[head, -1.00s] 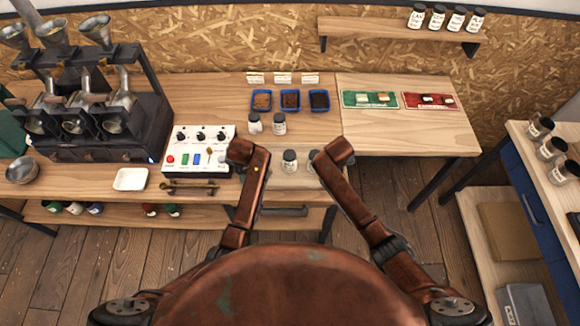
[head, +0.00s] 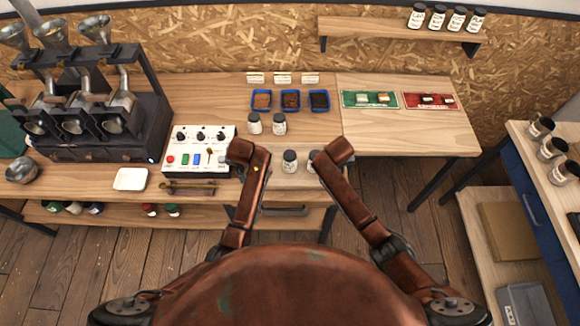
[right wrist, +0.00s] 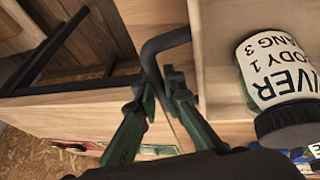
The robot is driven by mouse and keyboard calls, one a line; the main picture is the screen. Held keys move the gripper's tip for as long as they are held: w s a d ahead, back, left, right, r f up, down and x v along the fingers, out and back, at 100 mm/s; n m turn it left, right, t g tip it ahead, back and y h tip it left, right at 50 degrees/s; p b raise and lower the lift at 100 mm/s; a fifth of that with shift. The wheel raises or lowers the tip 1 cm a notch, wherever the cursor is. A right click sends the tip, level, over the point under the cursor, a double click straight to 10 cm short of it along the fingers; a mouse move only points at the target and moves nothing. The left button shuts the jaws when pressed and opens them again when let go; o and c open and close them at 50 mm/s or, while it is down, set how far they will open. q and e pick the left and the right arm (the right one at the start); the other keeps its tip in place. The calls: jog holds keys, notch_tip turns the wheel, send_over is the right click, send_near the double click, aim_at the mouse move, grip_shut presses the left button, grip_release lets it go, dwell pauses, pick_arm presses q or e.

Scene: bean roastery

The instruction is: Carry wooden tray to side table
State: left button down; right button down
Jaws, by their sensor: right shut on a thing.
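The wooden tray (right wrist: 216,75) shows in the right wrist view as pale wooden walls and floor with a bent black handle (right wrist: 166,41) on its side. My right gripper (right wrist: 161,82), with green fingers, is shut on this handle. A labelled jar (right wrist: 272,75) with a dark lid stands in the tray. In the head view, two jars (head: 289,162) show between my forearms, and the tray is hard to tell from the wooden bench. Both grippers are hidden in the head view. A lighter table (head: 410,135) adjoins the bench on the right; I cannot tell whether it is the side table.
Green (head: 369,99) and red (head: 430,101) boards with small items lie on the lighter table. Its front part is clear. Two jars (head: 254,124) and blue sample trays (head: 290,109) stand behind my forearms. A control box (head: 199,165) is at left. Another table (head: 520,205) stands at far right.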

pick_arm(q)
jog(key=shift+r, duration=0.15)
pick_arm(e)
jog(key=shift+r, duration=0.2)
